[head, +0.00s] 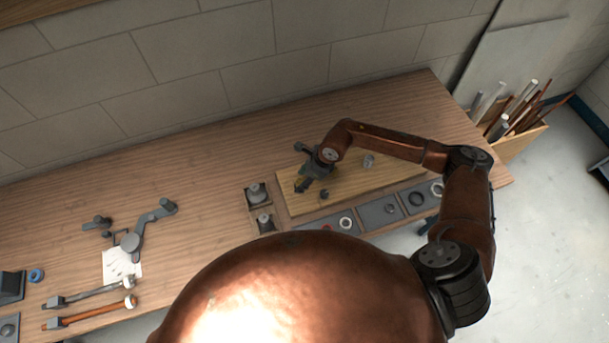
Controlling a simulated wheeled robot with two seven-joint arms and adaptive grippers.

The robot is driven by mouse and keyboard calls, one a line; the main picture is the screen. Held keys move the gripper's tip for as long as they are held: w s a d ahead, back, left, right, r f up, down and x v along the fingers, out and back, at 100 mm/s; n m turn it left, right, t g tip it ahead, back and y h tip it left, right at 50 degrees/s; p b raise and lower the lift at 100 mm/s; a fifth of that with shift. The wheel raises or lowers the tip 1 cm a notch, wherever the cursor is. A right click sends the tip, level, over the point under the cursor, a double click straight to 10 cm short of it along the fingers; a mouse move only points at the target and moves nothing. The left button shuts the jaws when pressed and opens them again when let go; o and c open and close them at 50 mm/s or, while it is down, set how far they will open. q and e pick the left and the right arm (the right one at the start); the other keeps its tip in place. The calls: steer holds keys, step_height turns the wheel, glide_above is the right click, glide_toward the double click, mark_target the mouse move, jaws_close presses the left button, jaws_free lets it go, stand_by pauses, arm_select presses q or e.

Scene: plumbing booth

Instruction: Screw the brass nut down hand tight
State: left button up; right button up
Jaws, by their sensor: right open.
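My right gripper (301,185) is open, low over the left part of a light wooden board (375,182) on the bench. A small, dark brassy spot shows at its fingertips; I cannot tell whether it is the brass nut or part of the gripper. The thread or fitting under the fingers is hidden. A small grey fitting (368,160) and a small dark piece (324,194) stand on the board, apart from the fingers. My left gripper is not in view.
Small bins with grey parts (257,193) stand left of the board. A shallow grey tray (378,214) with rings lies along its front. Grey tools, a paper sheet (122,264) and wrenches (90,313) lie at left. A crate of pipes (515,128) stands right. The bench's middle left is clear.

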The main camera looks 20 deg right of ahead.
steer(key=c, duration=1.2)
steer(key=shift+c, duration=0.2)
steer(key=shift+a+m+t+p, duration=0.1)
steer(key=shift+m+t+p, duration=0.2)
steer(key=shift+m+p, duration=0.7)
steer(key=shift+s+m+t+h+p, duration=0.1)
steer(key=shift+m+t+h+p, duration=0.25)
steer(key=shift+m, duration=0.45)
steer(key=shift+m+h+p, duration=0.25)
steer(key=shift+m+p, duration=0.05)
steer(key=shift+m, duration=0.3)
